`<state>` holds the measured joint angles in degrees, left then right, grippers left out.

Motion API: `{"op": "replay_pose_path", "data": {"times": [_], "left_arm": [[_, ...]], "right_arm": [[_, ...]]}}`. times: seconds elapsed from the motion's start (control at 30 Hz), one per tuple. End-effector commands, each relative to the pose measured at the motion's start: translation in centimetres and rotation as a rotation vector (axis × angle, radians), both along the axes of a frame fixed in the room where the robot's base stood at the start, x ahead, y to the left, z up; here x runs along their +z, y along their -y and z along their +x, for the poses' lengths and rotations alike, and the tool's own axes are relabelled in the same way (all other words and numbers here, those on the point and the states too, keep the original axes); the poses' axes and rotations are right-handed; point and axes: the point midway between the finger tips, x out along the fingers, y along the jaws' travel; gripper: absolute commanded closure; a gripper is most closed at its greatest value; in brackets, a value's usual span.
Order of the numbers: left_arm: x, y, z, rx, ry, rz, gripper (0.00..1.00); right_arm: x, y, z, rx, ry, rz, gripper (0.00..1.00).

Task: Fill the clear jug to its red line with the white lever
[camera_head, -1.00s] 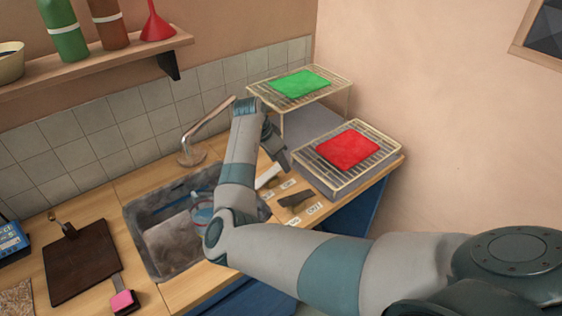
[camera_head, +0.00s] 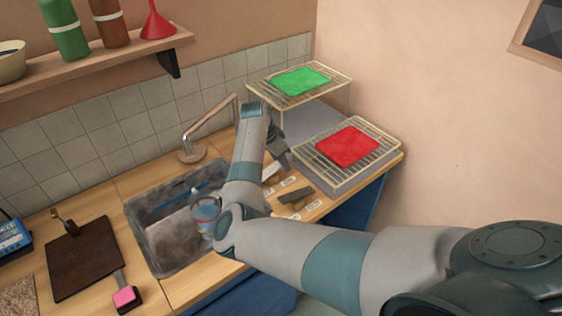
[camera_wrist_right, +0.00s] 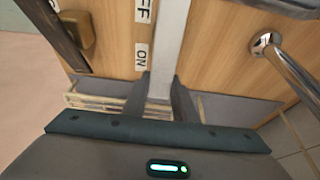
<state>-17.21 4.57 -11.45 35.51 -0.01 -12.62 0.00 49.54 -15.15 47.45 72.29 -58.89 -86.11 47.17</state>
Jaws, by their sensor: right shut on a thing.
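The clear jug (camera_head: 206,214) stands in the sink, partly hidden by my right arm. It shows bluish content and a reddish band; the exact level against the line is too small to tell. The white lever (camera_head: 270,172) is on the counter right of the sink, mostly covered by my right gripper (camera_head: 280,154). In the right wrist view, the gripper (camera_wrist_right: 160,98) is shut on the white lever (camera_wrist_right: 170,45), its fingers on either side. ON and OFF labels lie beside the lever. My left gripper is not in view.
The tap (camera_head: 192,152) rises behind the sink (camera_head: 160,262); its spout end is hidden by my arm. A second, dark lever (camera_head: 297,196) lies nearby with labels. Wire racks hold a green cloth (camera_head: 300,81) and a red cloth (camera_head: 347,147). A dark board (camera_head: 83,258) lies left.

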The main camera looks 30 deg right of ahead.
Motion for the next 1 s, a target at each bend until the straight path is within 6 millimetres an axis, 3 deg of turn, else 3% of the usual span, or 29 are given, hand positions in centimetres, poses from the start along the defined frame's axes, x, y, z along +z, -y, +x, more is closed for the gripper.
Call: {"op": "replay_pose_path", "data": {"times": [0.1, 0.4, 0.43, 0.5, 1.0], "left_arm": [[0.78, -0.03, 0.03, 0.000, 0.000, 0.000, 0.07], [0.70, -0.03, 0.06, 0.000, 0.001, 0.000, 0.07], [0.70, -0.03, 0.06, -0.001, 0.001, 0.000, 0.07], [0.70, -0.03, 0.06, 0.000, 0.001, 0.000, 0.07], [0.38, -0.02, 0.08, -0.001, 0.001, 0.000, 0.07]], "right_arm": [[0.00, 0.25, -0.01, -0.001, -0.005, 0.062, 0.97], [-0.29, 0.16, 0.02, 0.001, -0.007, 0.082, 0.97], [-0.29, 0.16, 0.02, 0.001, -0.007, 0.082, 0.70], [-0.28, 0.17, 0.02, 0.000, -0.006, 0.082, 0.56], [0.43, -0.05, 0.05, -0.001, -0.005, 0.081, 0.56]]}}
